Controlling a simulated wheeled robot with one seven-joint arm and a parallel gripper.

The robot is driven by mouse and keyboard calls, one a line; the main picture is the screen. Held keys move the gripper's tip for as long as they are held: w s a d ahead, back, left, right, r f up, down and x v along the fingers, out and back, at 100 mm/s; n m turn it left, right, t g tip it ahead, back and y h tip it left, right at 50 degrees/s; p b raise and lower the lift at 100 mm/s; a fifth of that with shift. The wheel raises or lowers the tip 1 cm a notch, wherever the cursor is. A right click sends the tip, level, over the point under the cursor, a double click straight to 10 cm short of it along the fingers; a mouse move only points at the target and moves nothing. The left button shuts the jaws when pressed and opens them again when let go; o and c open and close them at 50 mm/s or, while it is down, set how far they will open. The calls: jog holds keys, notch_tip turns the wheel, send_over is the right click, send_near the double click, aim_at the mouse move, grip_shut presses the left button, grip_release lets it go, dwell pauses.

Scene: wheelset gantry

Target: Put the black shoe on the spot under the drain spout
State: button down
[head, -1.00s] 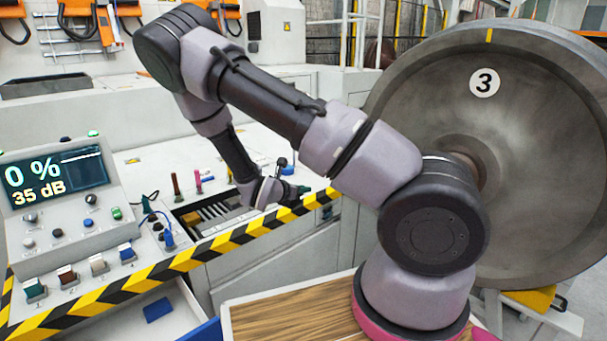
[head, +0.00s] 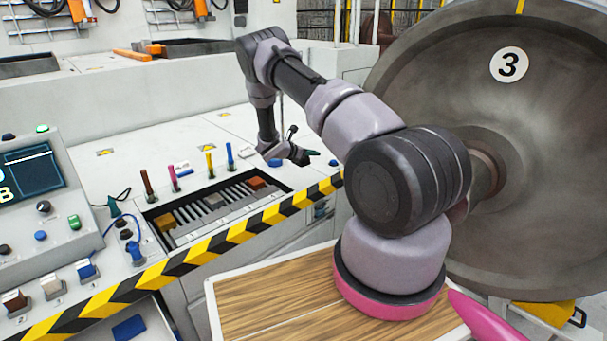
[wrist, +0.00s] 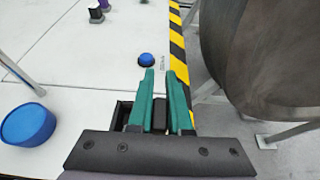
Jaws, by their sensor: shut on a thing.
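My gripper (head: 302,156) is just past the right end of the slotted tray in the head view. In the wrist view its green fingers (wrist: 160,100) are closed on a dark block between them, taken to be the black shoe (wrist: 160,116); it is mostly hidden by the fingers. Ahead of the fingertips, a small blue round piece (wrist: 147,60) is on the pale bench top, beside small dark lettering. I cannot make out the drain spout or the spot under it in either view.
The slotted tray (head: 185,236) holds several coloured blocks, with upright coloured handles behind it. Yellow-black striped edging (head: 232,232) runs along the bench front. The large wheel (head: 440,75) stands close on the right. A blue round cap (wrist: 28,124) is left of the fingers.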

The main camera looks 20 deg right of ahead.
notch_tip(320, 180, down, 8)
jog(key=shift+f, duration=0.15)
dwell(0.3)
jog(key=c, duration=0.8)
grip_release()
jog(key=shift+f, duration=0.1)
jog(key=shift+c, duration=0.2)
